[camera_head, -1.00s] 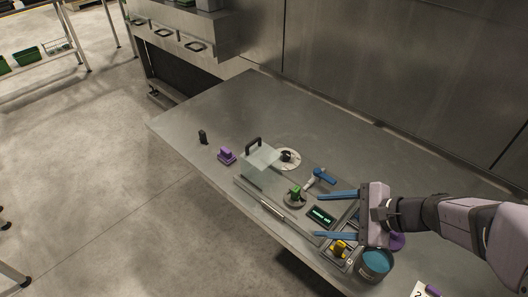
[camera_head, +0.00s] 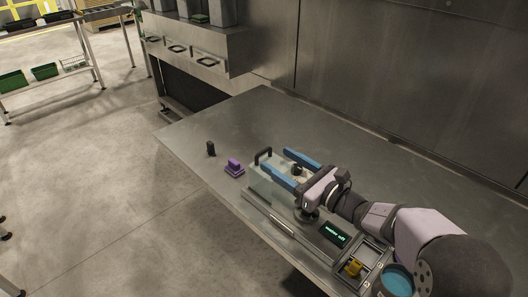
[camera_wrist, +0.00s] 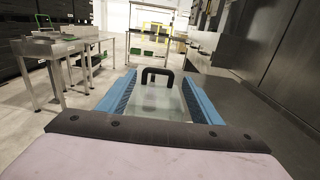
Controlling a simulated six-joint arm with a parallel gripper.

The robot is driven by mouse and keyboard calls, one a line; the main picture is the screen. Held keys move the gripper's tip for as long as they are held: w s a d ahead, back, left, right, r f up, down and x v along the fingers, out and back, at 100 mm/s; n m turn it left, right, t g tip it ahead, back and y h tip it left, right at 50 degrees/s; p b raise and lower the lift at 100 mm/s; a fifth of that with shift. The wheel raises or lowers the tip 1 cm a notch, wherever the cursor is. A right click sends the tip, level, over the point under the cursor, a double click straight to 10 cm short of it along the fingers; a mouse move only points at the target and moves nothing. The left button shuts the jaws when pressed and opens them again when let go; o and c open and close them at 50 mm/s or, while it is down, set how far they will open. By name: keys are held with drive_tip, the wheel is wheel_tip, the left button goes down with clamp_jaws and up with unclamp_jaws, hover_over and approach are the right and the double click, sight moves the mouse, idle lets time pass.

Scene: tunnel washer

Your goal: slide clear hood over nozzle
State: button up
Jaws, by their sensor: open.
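The clear hood (camera_head: 262,182) is a see-through box with a black handle (camera_head: 263,155), on the left end of the station plate on the steel table. My gripper (camera_head: 276,160) is open, its two blue fingers reaching over the hood area. In the wrist view the hood (camera_wrist: 158,103) shows between the fingers, its black handle (camera_wrist: 157,72) upright beyond it; I cannot tell whether the fingers touch it. A small dark fitting (camera_head: 298,170), possibly the nozzle, shows between the fingers, beside the hood. My gripper and arm hide much of the station.
A purple block (camera_head: 235,167) and a small black piece (camera_head: 211,148) stand left of the hood. A green-lit display (camera_head: 336,234), a yellow part (camera_head: 354,267) in a tray and a teal-topped tub (camera_head: 397,281) lie toward the front right. The table's far left is clear.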

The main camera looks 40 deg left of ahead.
sight(265, 152)
drive_tip(key=shift+a+p, duration=1.2)
drive_tip(key=shift+a, duration=2.2)
drive_tip(key=shift+c, duration=0.4)
drive_tip(key=c, duration=1.2)
drive_tip(key=shift+w+d, duration=0.1)
drive_tip(key=shift+d, duration=0.4)
drive_tip(key=d+b, duration=0.4)
drive_tip(key=d, duration=0.8)
drive_tip(key=shift+d, duration=0.4)
